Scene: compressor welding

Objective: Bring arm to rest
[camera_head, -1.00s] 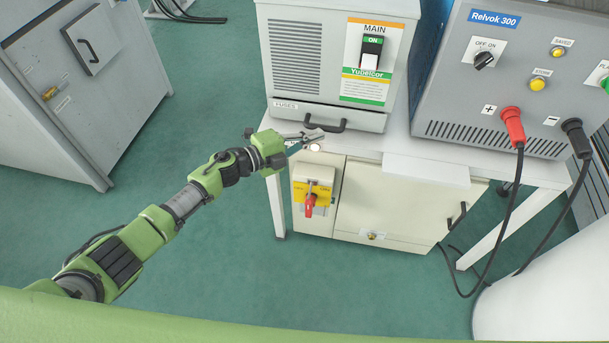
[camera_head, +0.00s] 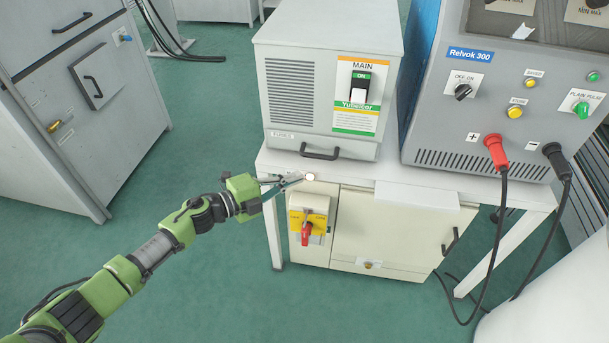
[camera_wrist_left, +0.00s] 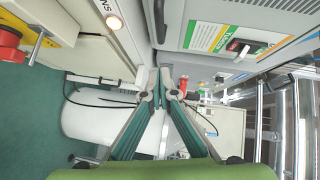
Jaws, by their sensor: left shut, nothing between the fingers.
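My left arm comes in from the lower left in the head view. Its green left gripper (camera_head: 284,184) is shut and empty, at the left front edge of the white table (camera_head: 375,174), close to a small round light (camera_head: 310,177). In the left wrist view the left gripper's fingers (camera_wrist_left: 160,82) converge at their tips with nothing held between them. My right gripper is not in either view.
A MAIN supply box (camera_head: 325,85) and a Relvok 300 welding unit (camera_head: 500,100) stand on the table. Below is a cabinet with a red rotary switch (camera_head: 307,232). Black cables hang at the right. A grey cabinet (camera_head: 75,110) stands left. Green floor between is clear.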

